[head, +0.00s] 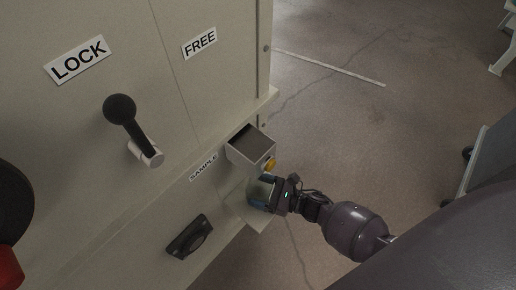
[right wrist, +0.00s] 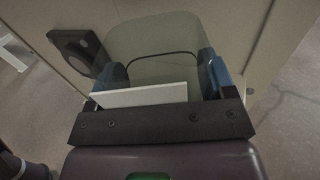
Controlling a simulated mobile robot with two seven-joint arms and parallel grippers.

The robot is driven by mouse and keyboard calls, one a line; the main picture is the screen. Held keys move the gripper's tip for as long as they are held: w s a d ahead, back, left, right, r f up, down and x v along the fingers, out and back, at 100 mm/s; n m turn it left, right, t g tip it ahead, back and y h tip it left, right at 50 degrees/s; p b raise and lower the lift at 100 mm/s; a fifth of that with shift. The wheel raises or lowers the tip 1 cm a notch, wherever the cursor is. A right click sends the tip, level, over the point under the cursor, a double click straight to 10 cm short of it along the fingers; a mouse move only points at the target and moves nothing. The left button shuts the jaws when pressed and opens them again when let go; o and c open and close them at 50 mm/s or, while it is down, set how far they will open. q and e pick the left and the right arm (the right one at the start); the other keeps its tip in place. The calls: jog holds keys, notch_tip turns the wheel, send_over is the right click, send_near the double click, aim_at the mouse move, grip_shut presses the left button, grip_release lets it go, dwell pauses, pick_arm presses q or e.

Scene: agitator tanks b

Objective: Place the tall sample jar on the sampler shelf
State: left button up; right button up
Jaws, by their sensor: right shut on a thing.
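My right gripper (head: 264,192) is shut on the tall sample jar (right wrist: 165,45), a clear, greenish jar. In the right wrist view its blue fingers are on either side of the jar, and a white plate-like piece (right wrist: 138,95) shows in front of it. In the head view, the jar (head: 259,190) is mostly hidden by the gripper. The sampler shelf (head: 243,212), a small pale ledge, juts from the cabinet below the SAMPLE label. The jar is at or just over this shelf; I cannot tell whether it touches. My left gripper is not in view.
An open grey box (head: 239,151) with a yellow button (head: 270,164) sits just above the jar. A black-knobbed lever (head: 126,120) and a dark recessed handle (head: 190,237) are on the cabinet (head: 90,190). Open floor (head: 340,110) lies to the right, with a grey cart (head: 485,170).

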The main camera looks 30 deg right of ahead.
jog(key=shift+w, duration=0.1)
jog(key=shift+f, duration=0.2)
jog(key=o, duration=0.8)
jog(key=shift+o, duration=0.6)
jog(key=shift+r, duration=0.15)
jog(key=shift+d+r, duration=0.1)
jog(key=shift+r, duration=0.05)
jog(key=p+v, duration=0.1)
jog(key=v, duration=1.1)
